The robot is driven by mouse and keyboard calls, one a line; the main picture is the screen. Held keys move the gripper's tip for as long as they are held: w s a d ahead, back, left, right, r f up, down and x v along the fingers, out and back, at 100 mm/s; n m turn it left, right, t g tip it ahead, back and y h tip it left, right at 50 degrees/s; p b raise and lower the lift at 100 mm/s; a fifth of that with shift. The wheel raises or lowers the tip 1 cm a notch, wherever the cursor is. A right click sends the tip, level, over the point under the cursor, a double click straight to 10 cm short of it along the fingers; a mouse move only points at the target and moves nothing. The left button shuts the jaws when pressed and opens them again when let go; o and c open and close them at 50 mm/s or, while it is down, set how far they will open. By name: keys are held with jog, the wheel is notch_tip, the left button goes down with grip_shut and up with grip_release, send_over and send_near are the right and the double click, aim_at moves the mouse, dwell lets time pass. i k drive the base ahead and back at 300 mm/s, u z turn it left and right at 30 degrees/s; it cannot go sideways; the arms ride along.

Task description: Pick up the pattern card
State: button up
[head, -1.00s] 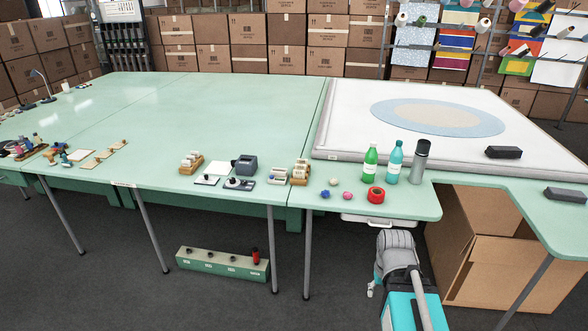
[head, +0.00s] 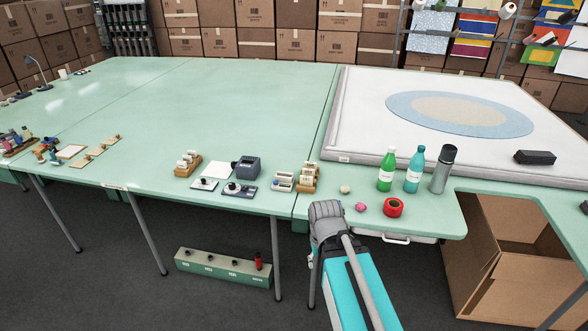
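No item is clearly readable as the pattern card. A plain pale sheet (head: 218,168) lies flat on the green table, between a wooden rack and a dark grey box. A second flat pale card with a tan edge (head: 71,152) lies at the table's left front, beside tan pads. I cannot tell which of these is the pattern card. My grey arm and teal body show at the bottom centre, in front of the table edge. My gripper is not discernible in the head view.
The green table (head: 210,100) is bare through its middle and back. An open cardboard box (head: 510,255) sits below.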

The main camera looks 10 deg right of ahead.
aim_at(311, 172)
jog(key=z, duration=0.15)
jog(key=i, duration=0.85)
jog(key=z, duration=0.5)
